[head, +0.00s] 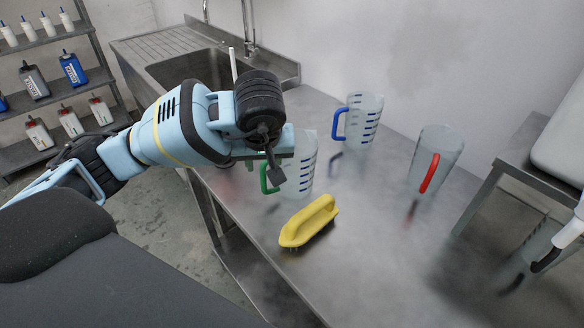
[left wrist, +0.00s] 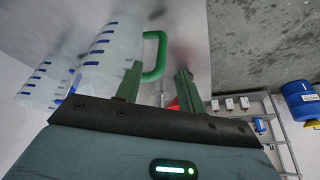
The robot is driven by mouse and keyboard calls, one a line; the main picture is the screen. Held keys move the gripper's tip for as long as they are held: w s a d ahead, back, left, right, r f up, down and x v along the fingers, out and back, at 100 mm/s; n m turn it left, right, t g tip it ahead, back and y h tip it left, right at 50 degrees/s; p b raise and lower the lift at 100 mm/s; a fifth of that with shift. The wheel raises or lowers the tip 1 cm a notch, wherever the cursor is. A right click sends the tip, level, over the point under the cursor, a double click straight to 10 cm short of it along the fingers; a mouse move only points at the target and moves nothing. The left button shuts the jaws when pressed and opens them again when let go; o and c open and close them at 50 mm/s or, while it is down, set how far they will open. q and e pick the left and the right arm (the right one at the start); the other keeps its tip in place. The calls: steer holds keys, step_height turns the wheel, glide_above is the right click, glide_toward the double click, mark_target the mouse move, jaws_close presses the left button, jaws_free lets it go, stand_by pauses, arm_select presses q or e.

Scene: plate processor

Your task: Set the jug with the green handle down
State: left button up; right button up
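The jug with the green handle (head: 306,168) is clear with blue marks and stands upright on the steel table (head: 370,255). Its green handle (head: 268,180) points left, towards my arm. My left gripper (head: 272,165) is at the handle side of the jug, partly covering its upper part in the head view. In the left wrist view the two fingers (left wrist: 158,85) are apart, with the green handle (left wrist: 160,45) just beyond and between them. The jug's body (left wrist: 112,50) is left of the fingers there. I cannot tell whether a finger touches the handle. My right gripper is not in view.
A yellow brush (head: 310,222) lies in front of the jug. A blue-handled jug (head: 362,120) stands behind it, a red-handled jug (head: 436,155) to the right. A sink (head: 205,70) is at the back left. A side stand (head: 515,160) is at the right.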

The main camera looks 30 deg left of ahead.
mark_target(263, 172)
arm_select(q)
steer(key=shift+a+f, duration=0.2)
steer(key=shift+f, duration=0.5)
steer(key=shift+w+x, duration=0.2)
steer(key=shift+x, duration=2.9)
steer(key=shift+r, duration=0.15)
jaws_close()
